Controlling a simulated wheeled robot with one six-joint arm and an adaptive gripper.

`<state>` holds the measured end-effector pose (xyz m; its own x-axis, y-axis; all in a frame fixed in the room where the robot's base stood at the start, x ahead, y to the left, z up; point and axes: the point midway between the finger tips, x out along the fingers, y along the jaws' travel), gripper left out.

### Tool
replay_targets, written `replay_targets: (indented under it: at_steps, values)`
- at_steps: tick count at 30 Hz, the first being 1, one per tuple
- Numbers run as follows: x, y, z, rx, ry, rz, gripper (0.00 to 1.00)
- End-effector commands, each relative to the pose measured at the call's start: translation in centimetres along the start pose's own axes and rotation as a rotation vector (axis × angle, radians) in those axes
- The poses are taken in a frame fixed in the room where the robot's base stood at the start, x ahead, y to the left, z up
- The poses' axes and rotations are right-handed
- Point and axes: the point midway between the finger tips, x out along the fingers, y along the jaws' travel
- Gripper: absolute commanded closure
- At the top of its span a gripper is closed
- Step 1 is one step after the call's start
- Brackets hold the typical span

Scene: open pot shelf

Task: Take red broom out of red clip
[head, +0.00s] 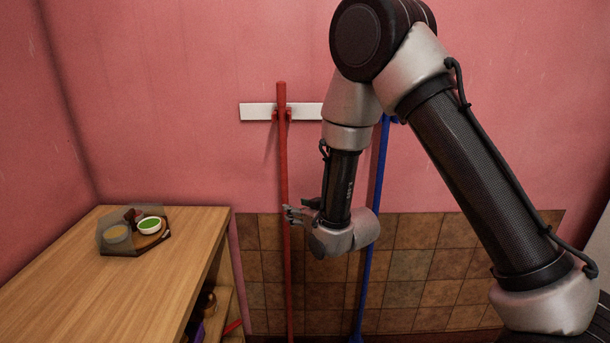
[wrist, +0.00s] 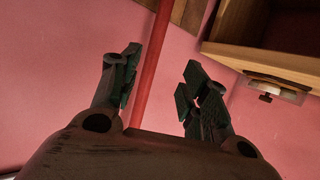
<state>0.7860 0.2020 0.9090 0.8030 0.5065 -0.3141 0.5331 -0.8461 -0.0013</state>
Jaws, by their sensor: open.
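The red broom (head: 284,170) stands upright against the wall, its handle held near the top in the red clip (head: 289,115) on a white rail. Its lower end is out of view. My gripper (head: 296,214) is beside the handle at about mid-height, below the clip. In the wrist view the red handle (wrist: 152,70) passes between the two open fingers of my gripper (wrist: 160,88), closer to the left finger. I cannot tell whether a finger touches it. The clip is not seen in the wrist view.
A blue broom (head: 376,200) hangs to the right, partly behind my arm. The white rail (head: 257,112) is on the pink wall above brown tiles. A wooden shelf unit (head: 150,270) stands at left, with a tray of bowls (head: 133,231) on top and items on a lower shelf.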

Motion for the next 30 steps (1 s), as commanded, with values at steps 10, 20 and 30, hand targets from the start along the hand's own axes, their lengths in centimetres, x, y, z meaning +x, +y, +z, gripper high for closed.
replay_targets:
  at_steps: [10,20,30]
  values:
    - [-0.8,0.2,-7.6,0.0,0.317,0.008,0.55]
    - [3.6,0.2,-9.2,0.0,0.323,0.008,0.55]
    - [6.3,0.3,-10.0,0.0,0.32,0.007,0.55]
